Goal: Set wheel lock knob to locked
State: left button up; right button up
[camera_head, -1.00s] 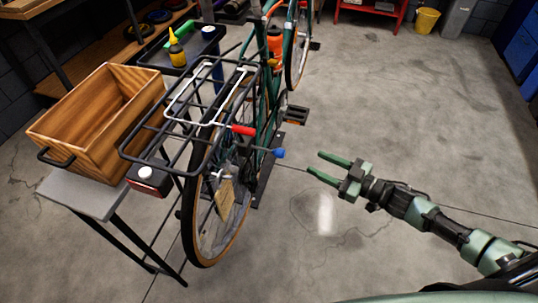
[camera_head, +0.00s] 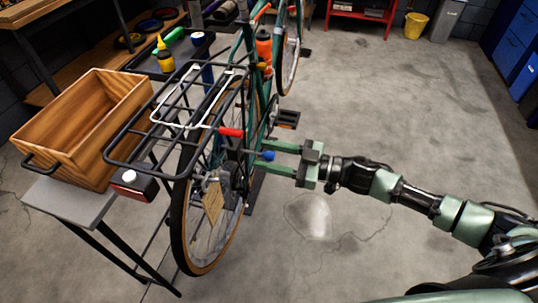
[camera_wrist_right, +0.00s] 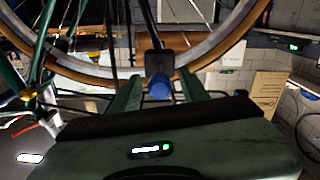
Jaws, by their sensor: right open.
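The wheel lock knob is blue (camera_head: 267,155) and sits beside the rear wheel (camera_head: 192,232) of the green bike. My right gripper (camera_head: 272,158) is open, with its two green fingers reaching toward the wheel, one on each side of the knob. In the right wrist view the blue knob (camera_wrist_right: 159,87) lies between the fingertips, in front of a dark block; I cannot tell whether a finger touches it. A red grip (camera_head: 231,132) is just up and left of the knob. My left gripper is not in view.
A black rear rack (camera_head: 131,137) overhangs the wheel. A wooden crate (camera_head: 50,138) stands on a grey table (camera_head: 72,202) at the left. A yellow bottle (camera_head: 164,58) stands behind the rack. The floor to the right is clear.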

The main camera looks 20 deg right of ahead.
grip_shut()
dwell(1.4)
